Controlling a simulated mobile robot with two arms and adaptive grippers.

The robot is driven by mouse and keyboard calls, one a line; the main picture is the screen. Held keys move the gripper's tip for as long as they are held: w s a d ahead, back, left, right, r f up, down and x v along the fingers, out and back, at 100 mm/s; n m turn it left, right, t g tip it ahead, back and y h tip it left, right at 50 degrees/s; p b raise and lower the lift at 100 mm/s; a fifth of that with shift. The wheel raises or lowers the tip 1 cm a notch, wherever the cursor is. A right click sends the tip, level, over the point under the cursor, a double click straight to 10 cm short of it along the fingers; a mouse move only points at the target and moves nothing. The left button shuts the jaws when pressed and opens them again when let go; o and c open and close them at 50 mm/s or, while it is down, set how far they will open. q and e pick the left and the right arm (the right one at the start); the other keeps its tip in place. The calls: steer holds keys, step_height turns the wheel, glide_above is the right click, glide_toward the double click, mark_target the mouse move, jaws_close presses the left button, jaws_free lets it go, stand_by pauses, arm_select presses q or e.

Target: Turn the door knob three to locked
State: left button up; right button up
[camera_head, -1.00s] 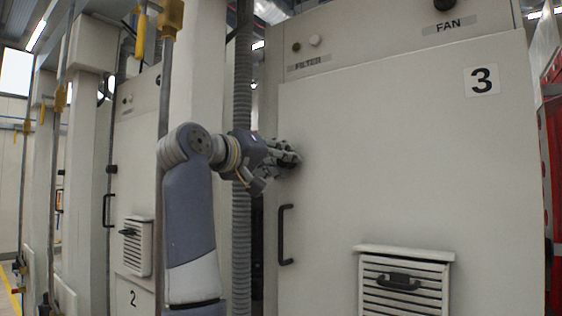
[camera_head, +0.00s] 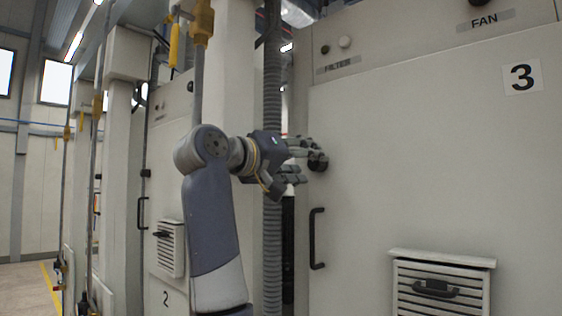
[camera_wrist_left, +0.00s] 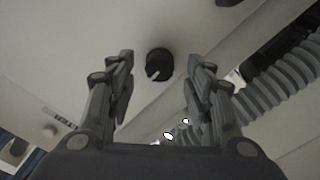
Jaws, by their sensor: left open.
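The door of cabinet three (camera_head: 420,150) carries a large "3" label. Its round black knob (camera_head: 318,164) sits near the door's left edge, partly hidden behind my fingers in the head view. In the left wrist view the knob (camera_wrist_left: 159,64) shows whole, with a white pointer mark aimed to the lower left. My left gripper (camera_head: 309,169) is open in front of the knob. In the left wrist view its fingers (camera_wrist_left: 160,60) stand on either side of the knob, with gaps on both sides; contact does not show. My right gripper is out of view.
A black door handle (camera_head: 317,238) is below the knob. A louvred vent (camera_head: 440,290) juts out at lower right. A grey corrugated hose (camera_head: 272,235) runs vertically left of the door, close to my left wrist. Cabinet two (camera_head: 168,200) stands further left.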

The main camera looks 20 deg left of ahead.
arm_select(q)
steer(key=v, duration=0.9)
